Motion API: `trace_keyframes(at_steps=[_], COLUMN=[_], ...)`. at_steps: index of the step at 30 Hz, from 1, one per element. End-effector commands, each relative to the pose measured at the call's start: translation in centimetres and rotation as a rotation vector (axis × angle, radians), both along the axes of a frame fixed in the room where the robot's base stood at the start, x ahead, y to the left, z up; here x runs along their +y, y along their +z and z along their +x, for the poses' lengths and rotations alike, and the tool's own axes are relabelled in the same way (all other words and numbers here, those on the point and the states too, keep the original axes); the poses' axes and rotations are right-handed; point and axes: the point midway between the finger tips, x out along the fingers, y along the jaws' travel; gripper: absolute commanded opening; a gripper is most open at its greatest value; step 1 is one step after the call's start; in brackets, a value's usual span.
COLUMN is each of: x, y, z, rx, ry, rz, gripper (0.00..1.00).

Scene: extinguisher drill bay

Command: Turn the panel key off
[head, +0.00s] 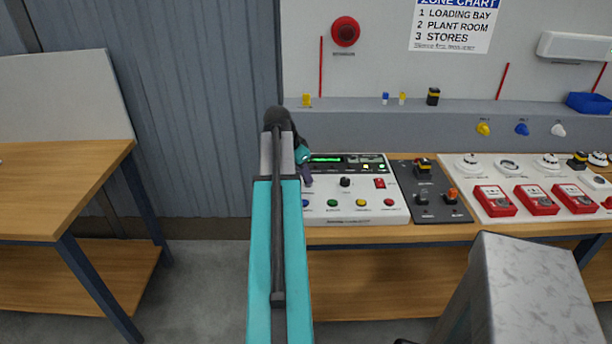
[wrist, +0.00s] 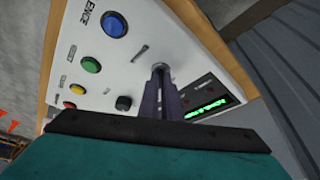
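The white alarm panel (head: 375,207) lies on the bench with a lit green display (head: 326,159) and a row of coloured buttons. The panel key (wrist: 160,67) appears in the wrist view as a small silvery round part, mostly covered by my fingertips. My gripper (head: 305,170) is over the panel's left side in the head view and hides the key there. In the wrist view its two dark purple fingers (wrist: 160,76) are close together, with the tips at the key, and look shut on it. The key's turn angle cannot be made out.
A black knob (head: 345,182) and a blue button (wrist: 115,24) are close to my gripper. A dark grey switch plate (head: 432,206) and a white board with red call points (head: 494,201) are to the right. A grey marbled block (head: 530,290) stands in front.

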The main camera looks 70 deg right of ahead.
Motion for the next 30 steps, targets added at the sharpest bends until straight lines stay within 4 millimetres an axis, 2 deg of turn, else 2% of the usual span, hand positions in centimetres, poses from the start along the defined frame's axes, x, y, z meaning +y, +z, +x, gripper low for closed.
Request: trace_keyframes(at_steps=[8,30], x=[0.17,0.09], y=[0.04,0.13], z=[-0.16,-0.63], rx=[-0.003,-0.002], ry=[0.157,0.729], rz=[-0.002,-0.003], gripper=[0.00,0.00])
